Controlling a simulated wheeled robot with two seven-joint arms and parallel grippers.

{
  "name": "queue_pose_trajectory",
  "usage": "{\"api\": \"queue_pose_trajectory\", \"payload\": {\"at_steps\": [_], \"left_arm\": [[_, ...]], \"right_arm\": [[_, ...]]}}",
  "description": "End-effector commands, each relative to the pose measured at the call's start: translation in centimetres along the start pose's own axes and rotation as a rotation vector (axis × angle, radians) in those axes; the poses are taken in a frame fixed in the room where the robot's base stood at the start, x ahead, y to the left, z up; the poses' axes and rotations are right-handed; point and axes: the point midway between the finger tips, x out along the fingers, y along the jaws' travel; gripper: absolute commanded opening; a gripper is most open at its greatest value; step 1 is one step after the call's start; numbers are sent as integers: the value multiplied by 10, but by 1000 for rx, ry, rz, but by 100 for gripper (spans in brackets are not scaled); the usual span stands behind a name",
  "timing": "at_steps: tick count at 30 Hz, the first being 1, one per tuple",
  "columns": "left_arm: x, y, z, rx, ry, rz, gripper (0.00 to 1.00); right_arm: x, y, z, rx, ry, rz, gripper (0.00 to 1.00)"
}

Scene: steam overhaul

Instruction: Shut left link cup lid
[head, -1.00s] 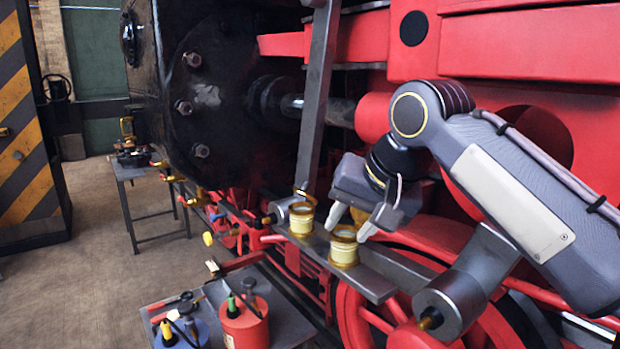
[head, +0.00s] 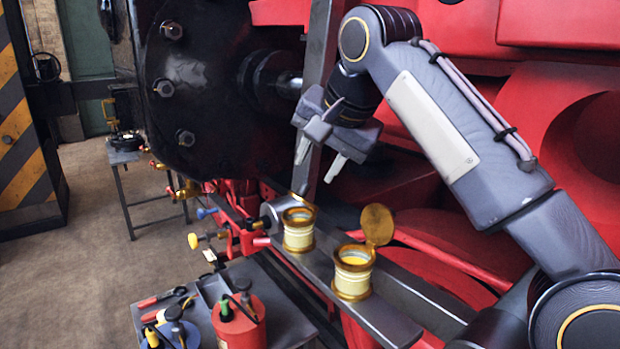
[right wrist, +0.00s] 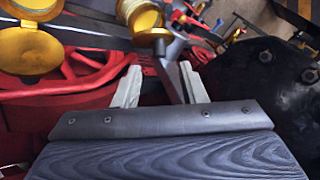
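Two cream cups with brass rims stand on a grey link bar (head: 385,318). The left link cup (head: 298,236) shows its pale inside. A narrow gold edge is at its back rim; I cannot tell the lid's exact angle. The right cup (head: 352,283) is open, its round brass lid (head: 378,224) standing up behind it. My right gripper (head: 319,161) is above and behind the left cup, fingers apart and empty, touching neither cup. In the right wrist view the left cup (right wrist: 136,12) is beyond the open fingers (right wrist: 160,92). My left gripper is out of view.
A slanted grey steel bar (head: 318,80) stands right behind my right gripper. The black cylinder end (head: 200,75) is to its left. A red oil can (head: 240,322) and tools are on a low tray at the front. Red frame parts close in the right side.

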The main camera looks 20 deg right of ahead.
Motion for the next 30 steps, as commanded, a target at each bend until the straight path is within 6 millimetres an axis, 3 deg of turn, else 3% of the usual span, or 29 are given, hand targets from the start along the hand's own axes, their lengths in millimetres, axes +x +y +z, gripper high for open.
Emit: {"api": "queue_pose_trajectory", "payload": {"at_steps": [3, 9, 20, 29, 30], "left_arm": [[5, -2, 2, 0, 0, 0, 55], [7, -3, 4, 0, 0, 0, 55], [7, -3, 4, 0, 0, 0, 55], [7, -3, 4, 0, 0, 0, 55], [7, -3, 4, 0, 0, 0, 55]], "right_arm": [[23, 1, 1, 0, -1, 3, 38], [47, 1, 0, 0, 0, 2, 38], [53, 0, 0, 0, 0, 0, 38], [53, 0, 0, 0, 0, 0, 0], [53, 0, 0, 0, 0, 0, 0]]}}
